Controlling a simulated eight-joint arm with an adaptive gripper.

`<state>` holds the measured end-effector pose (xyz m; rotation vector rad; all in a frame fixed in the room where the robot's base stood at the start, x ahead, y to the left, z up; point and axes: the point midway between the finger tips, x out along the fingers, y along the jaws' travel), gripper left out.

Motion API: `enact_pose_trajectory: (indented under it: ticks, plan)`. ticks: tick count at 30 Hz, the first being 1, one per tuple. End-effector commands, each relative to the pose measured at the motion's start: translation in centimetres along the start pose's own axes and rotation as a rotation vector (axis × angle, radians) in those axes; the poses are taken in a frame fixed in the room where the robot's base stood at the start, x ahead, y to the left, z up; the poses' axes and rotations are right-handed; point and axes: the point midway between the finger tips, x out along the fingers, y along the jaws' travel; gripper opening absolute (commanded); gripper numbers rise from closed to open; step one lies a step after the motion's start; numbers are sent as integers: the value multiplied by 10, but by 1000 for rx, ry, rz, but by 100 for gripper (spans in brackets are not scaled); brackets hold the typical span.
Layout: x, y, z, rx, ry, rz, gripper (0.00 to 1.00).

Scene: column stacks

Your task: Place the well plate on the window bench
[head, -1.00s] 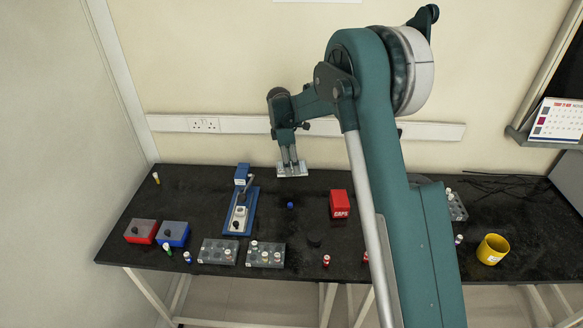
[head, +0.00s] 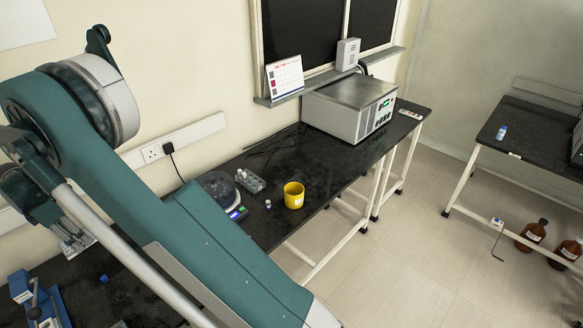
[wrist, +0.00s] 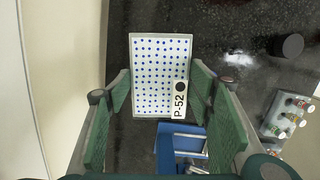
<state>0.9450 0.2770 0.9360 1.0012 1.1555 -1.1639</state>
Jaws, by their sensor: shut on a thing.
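The well plate (wrist: 158,65) is a white plate with rows of blue dots and a "P-52" label. My gripper (wrist: 160,88) is shut on it, one green-padded finger at each long side. In the head view the plate (head: 78,243) hangs under the gripper (head: 72,232) at the left edge, partly hidden by it, above the near bench. The black bench under the window (head: 330,172), which I take as the window bench, runs away to the right.
A grey instrument (head: 345,112) stands at the window bench's back. A yellow pot (head: 293,195), a tube rack (head: 250,181) and a balance (head: 222,192) stand nearer. A small strip-like item (head: 411,114) lies at the far end. Bare bench shows before the instrument.

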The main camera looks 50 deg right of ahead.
Motion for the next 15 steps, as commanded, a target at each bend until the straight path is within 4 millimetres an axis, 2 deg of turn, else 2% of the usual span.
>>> enact_pose_trajectory:
  ticks: [5, 15]
  plan:
    - [-17, 0, 3, 0, 0, 0, 39]
    - [-82, 0, 12, 0, 0, 0, 39]
